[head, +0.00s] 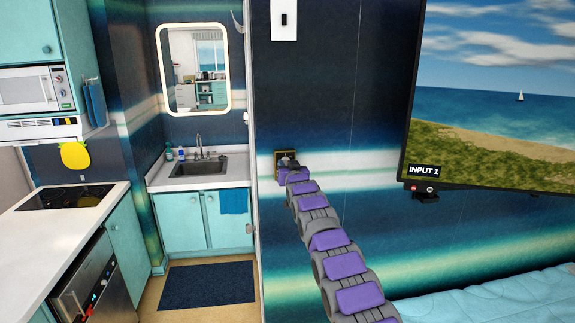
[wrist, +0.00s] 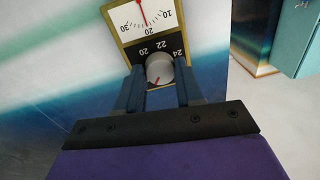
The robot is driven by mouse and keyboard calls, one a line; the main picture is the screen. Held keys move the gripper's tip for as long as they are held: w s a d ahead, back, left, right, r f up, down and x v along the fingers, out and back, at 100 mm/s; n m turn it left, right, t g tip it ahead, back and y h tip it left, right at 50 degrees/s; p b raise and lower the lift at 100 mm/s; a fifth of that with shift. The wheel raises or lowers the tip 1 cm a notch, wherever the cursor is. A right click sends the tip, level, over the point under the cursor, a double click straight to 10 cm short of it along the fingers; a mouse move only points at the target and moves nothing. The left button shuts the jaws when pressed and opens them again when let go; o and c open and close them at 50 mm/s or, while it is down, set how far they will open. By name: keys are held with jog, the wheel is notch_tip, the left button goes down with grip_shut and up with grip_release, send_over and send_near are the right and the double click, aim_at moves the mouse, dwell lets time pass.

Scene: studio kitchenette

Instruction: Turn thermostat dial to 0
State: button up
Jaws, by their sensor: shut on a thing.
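The thermostat is a small gold-framed unit on the dark wall panel in the head view (head: 278,155), mostly covered by my gripper (head: 289,165). In the wrist view the thermostat (wrist: 123,27) appears turned over, with a white gauge and a black scale marked 20, 22 and 24. Its round grey dial (wrist: 160,66) has a red mark on the side toward my gripper. My gripper (wrist: 158,74) has one finger on each side of the dial and is shut on it. The fingers hide part of the scale; no 0 shows on it.
A wall screen (head: 490,90) hangs to the right, with a light switch (head: 284,20) above the thermostat. A blue quilted bed (head: 490,298) lies below right. The sink (head: 200,168) and counter stand left, past the wall's edge.

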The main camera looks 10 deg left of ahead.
jog(key=shift+f+n+g+p, duration=0.1)
jog(key=shift+n+g+p, duration=0.2)
jog(key=shift+n+p, duration=2.6)
jog(key=shift+n+b, duration=0.8)
jog(key=shift+n, duration=0.2)
jog(key=o, duration=0.8)
jog(key=shift+w, duration=0.15)
jog(key=shift+o, duration=1.2)
jog(key=shift+a, duration=0.15)
